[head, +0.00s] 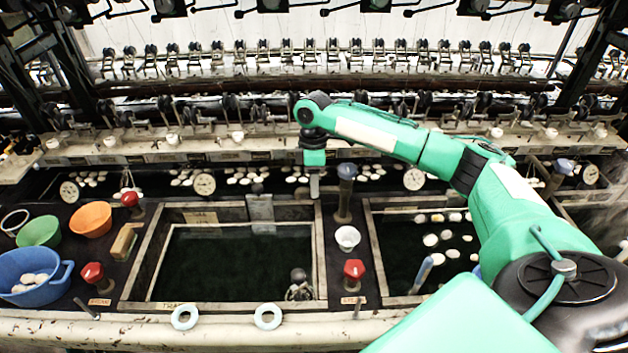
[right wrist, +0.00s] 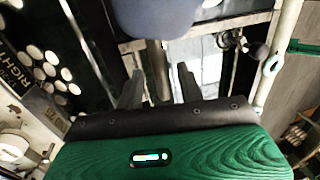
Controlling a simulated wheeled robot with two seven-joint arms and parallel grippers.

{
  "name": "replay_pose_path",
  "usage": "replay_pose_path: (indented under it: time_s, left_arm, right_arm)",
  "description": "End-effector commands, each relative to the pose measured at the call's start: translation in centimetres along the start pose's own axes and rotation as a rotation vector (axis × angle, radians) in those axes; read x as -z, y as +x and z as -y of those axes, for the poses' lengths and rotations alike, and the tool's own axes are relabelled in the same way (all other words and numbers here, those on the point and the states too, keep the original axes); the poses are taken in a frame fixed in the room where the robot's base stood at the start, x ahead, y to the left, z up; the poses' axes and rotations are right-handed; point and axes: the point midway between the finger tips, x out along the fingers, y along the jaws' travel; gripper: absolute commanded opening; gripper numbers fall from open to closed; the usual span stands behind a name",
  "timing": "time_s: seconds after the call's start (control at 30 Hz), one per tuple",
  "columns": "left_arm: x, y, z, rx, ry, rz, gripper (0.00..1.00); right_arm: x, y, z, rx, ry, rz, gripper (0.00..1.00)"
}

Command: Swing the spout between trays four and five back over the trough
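A dark post with a blue-grey knob, which looks like the spout (head: 346,188), stands at the back of the divider between the middle tray (head: 322,262) and the right tray (head: 375,262). I cannot read tray numbers or tell which way its outlet points. The long dark trough (head: 100,187), with white cocoons, runs behind the trays. My right gripper (head: 314,186) points down just left of the knob, over the middle tray's back edge. In the right wrist view its fingers (right wrist: 158,88) are apart, with the blue-grey knob (right wrist: 165,15) just beyond them. Contact cannot be told. My left gripper is out of view.
Blue (head: 35,277), green (head: 38,231) and orange (head: 90,219) bowls sit at the left. The middle tray holds dark water. Reeling machinery (head: 330,60) fills the back.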

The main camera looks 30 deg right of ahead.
Motion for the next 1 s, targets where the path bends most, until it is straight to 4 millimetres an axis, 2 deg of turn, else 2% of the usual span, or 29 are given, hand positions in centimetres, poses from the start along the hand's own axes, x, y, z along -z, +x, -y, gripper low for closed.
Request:
replay_pose_path:
  time_s: [0.2,0.4,0.73,1.0]
  left_arm:
    - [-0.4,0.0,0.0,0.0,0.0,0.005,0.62]
    - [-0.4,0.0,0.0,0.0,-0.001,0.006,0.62]
    - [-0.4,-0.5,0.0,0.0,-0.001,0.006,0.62]
    - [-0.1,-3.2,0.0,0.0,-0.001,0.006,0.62]
  right_arm:
    - [0.0,0.0,0.0,0.0,0.0,0.0,0.38]
    - [0.0,0.0,0.0,0.0,0.0,0.0,0.0]
    - [0.0,-0.1,-0.1,0.001,0.015,-0.002,0.0]
    - [-0.1,-0.8,-0.9,0.003,0.132,-0.026,0.0]
